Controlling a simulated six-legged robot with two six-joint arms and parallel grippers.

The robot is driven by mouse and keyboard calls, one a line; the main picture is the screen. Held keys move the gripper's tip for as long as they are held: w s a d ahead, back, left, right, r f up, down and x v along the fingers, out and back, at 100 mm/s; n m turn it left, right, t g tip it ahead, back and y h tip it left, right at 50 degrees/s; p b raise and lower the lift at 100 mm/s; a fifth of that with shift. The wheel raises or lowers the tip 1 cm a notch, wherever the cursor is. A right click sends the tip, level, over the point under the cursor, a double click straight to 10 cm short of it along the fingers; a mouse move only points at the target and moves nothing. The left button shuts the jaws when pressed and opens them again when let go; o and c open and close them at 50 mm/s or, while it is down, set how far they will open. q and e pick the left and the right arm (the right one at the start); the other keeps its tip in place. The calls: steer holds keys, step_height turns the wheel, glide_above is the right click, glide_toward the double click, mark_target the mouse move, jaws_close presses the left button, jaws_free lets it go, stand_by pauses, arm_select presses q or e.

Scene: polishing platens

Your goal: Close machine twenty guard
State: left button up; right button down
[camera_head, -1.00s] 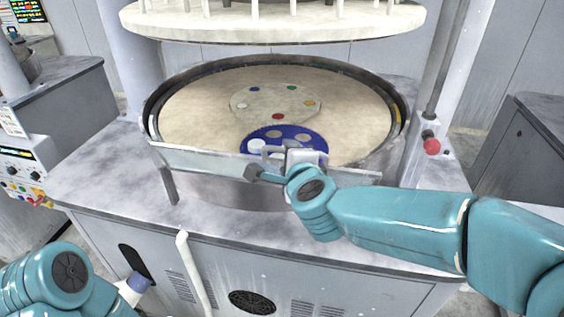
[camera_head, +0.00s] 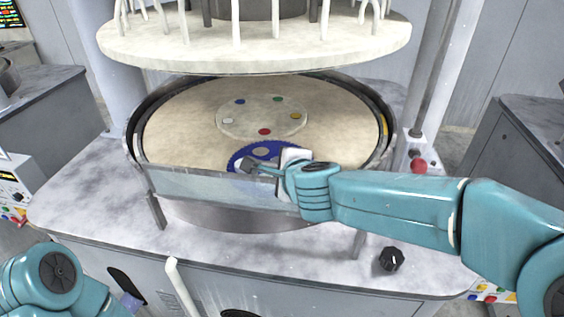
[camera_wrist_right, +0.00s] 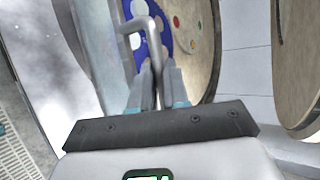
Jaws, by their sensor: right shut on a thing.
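Machine twenty's guard (camera_head: 205,187) appears to be the clear, curved panel along the front of the round polishing bowl. In the right wrist view its pale panel (camera_wrist_right: 98,45) runs down the left, with a bent grey handle (camera_wrist_right: 153,45) standing off it. My right gripper (camera_wrist_right: 156,70) is shut on this handle; in the head view the gripper (camera_head: 258,168) is at the front of the bowl and hides the handle and the guard's right part. My left arm is at the bottom left; only a bluish end part (camera_head: 130,301) shows there, its fingers unseen.
The beige platen (camera_head: 180,125) carries a pale disc (camera_head: 250,112) with coloured dots and a blue toothed carrier (camera_head: 240,158). A pale upper plate (camera_head: 250,55) hangs above. A red knob (camera_head: 418,166) is at the right post and a black knob (camera_head: 391,259) at the front right.

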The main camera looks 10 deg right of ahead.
steer(key=shift+s+d+f+g, duration=0.15)
steer(key=shift+f+g, duration=0.15)
steer(key=shift+f, duration=0.85)
steer(key=c, duration=1.2)
jaws_free()
steer(key=shift+c, duration=0.2)
steer(key=shift+o, duration=0.6)
steer(key=shift+w+d+f, duration=0.1)
steer(key=shift+w+f, duration=0.15)
steer(key=shift+w, duration=0.25)
steer(key=shift+w+f, duration=0.25)
steer(key=shift+w, duration=0.25)
steer(key=shift+s+r, duration=0.25)
steer(key=shift+s, duration=0.1)
steer(key=shift+r, duration=0.1)
